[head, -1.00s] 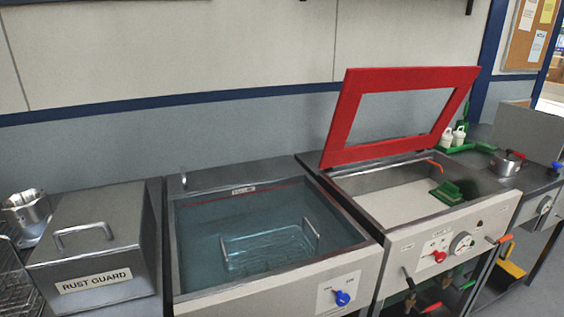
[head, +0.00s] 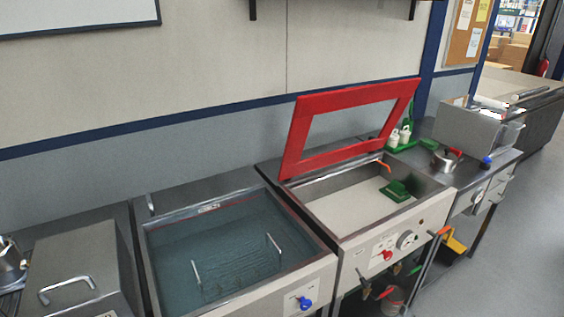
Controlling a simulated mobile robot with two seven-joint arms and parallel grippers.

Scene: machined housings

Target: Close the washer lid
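The washer lid (head: 289,135) is a red frame with an open or see-through middle. It stands raised and tilted back at the rear of a steel washer basin. The washer (head: 355,247) has a light front panel with a red knob (head: 387,255), a dial (head: 407,240) and an orange-red handle (head: 439,231) at its right. A green block (head: 396,191) lies inside the basin on its pale floor. Neither of my grippers shows in the head view.
A water-filled tank (head: 215,250) with a wire basket and blue knob stands left of the washer. A steel lidded box (head: 85,262) is at far left. A metal pot (head: 446,159) and white bottles on a green tray (head: 402,145) stand to the right. Open floor (head: 520,240) lies at right.

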